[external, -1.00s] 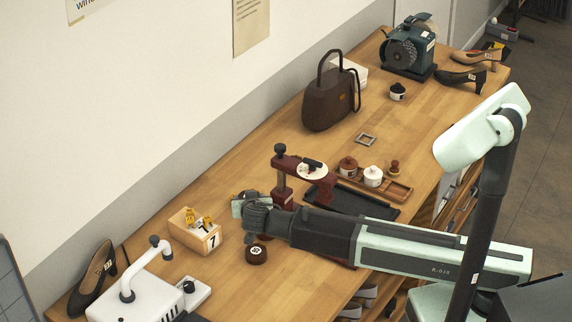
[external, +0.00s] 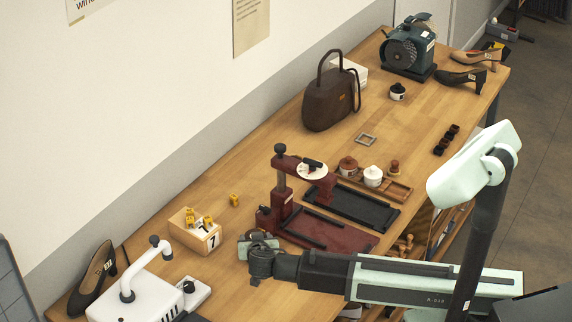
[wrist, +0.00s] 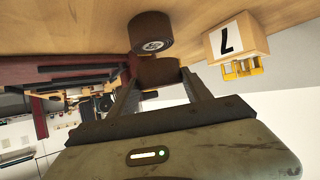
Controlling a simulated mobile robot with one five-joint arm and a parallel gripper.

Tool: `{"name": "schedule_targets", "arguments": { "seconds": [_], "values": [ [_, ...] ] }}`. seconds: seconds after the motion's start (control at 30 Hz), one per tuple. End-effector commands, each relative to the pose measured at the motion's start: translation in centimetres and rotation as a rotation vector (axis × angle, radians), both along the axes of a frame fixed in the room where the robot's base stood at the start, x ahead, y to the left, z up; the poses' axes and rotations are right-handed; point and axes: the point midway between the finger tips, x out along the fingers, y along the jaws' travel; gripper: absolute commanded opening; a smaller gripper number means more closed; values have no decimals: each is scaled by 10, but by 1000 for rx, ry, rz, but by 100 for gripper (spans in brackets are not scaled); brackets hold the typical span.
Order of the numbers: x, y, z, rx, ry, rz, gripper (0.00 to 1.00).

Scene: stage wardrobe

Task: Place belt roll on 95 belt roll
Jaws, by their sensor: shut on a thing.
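In the wrist view a dark brown belt roll (wrist: 160,72) sits between the fingertips of my gripper (wrist: 159,78), which is shut on it. A second dark brown belt roll (wrist: 152,31) with a pale round label lies on the wooden bench just beyond the held one. The two look very close in that view; I cannot tell whether they touch. The label's number is too small to read surely. In the external view my gripper (external: 258,246) is low over the near part of the bench, and both rolls are hidden by it.
A wooden box (external: 196,233) marked 7 with yellow pieces stands left of my gripper. A dark red press (external: 300,200) stands behind and right of it. A white machine (external: 135,290) is at the front left. Several small dark rolls (external: 446,138) lie at the bench's right.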

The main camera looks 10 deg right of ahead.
Motion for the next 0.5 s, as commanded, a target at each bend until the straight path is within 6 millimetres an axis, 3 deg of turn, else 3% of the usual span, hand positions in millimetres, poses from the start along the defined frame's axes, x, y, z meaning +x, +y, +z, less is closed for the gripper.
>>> {"name": "schedule_targets", "arguments": {
  "seconds": [0.03,0.1,0.47,0.5],
  "values": [
    [0,0,-19,0,0,0,13],
    [0,0,-28,0,0,0,13],
    [0,0,-28,0,0,0,13],
    [0,0,-27,0,0,0,62]
  ]
}}
